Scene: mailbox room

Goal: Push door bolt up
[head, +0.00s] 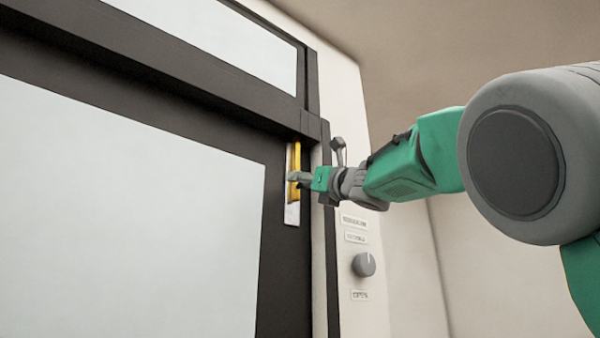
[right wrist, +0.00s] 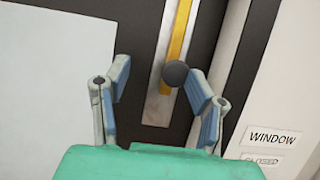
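The door bolt is a yellow bar (head: 294,158) on a pale upright plate (head: 292,214) near the top right corner of the dark-framed door (head: 285,235). In the right wrist view the yellow bar (right wrist: 180,35) runs upward from a dark round knob (right wrist: 175,73). My right gripper (head: 296,180) is at the bolt in the head view. In the right wrist view my right gripper (right wrist: 158,76) is open. The knob lies between its fingers, close to the right finger; I cannot tell if they touch. My left gripper is not in view.
A pale wall panel right of the door carries a grey round dial (head: 363,264) and labels, one reading "WINDOW" (right wrist: 272,137). A dark lintel (head: 150,60) crosses above the door, with a window pane (head: 225,35) over it.

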